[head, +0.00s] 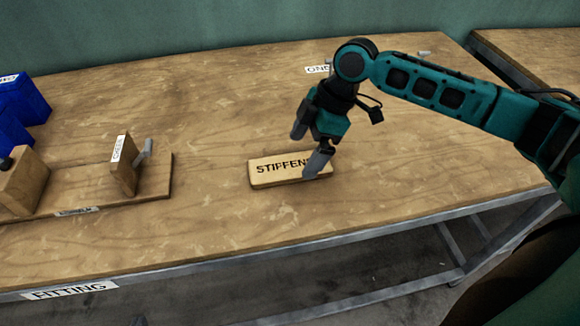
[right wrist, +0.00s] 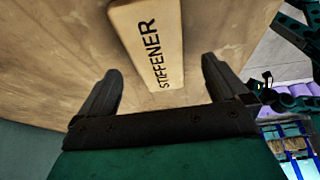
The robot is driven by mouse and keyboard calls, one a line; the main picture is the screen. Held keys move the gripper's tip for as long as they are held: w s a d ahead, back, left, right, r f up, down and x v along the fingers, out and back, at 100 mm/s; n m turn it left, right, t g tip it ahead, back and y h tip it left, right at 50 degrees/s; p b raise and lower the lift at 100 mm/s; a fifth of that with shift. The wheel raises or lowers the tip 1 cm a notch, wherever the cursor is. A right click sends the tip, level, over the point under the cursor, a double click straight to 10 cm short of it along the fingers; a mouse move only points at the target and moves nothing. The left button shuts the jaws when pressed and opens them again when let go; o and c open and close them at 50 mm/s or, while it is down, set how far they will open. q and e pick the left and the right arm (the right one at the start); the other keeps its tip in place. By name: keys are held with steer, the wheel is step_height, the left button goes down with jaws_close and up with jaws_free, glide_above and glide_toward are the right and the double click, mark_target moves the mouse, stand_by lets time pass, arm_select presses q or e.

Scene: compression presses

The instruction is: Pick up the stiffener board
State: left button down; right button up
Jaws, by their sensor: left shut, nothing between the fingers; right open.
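The stiffener board (head: 268,180) is a pale wooden block lettered STIFFENER, lying flat near the middle of the table. In the right wrist view the board (right wrist: 137,27) lies between the lines of the two fingers, its near end towards the palm. My right gripper (head: 308,147) is open, with one finger in front of the board's right end and hiding its last letters. It also shows open in the right wrist view (right wrist: 160,72), with a gap on each side of the board. Contact with the board cannot be told. My left gripper is not in the head view.
A wooden press fixture (head: 150,190) with upright blocks and a grey handle stands on the left of the table (head: 210,110). Blue bins (head: 22,105) are behind it. A small white label (head: 317,69) lies at the back. The table around the board is clear.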

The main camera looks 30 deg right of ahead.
mark_target(294, 164)
steer(key=x, duration=0.4)
steer(key=shift+w, duration=0.2)
steer(key=shift+c, duration=0.2)
steer(key=c, duration=1.1)
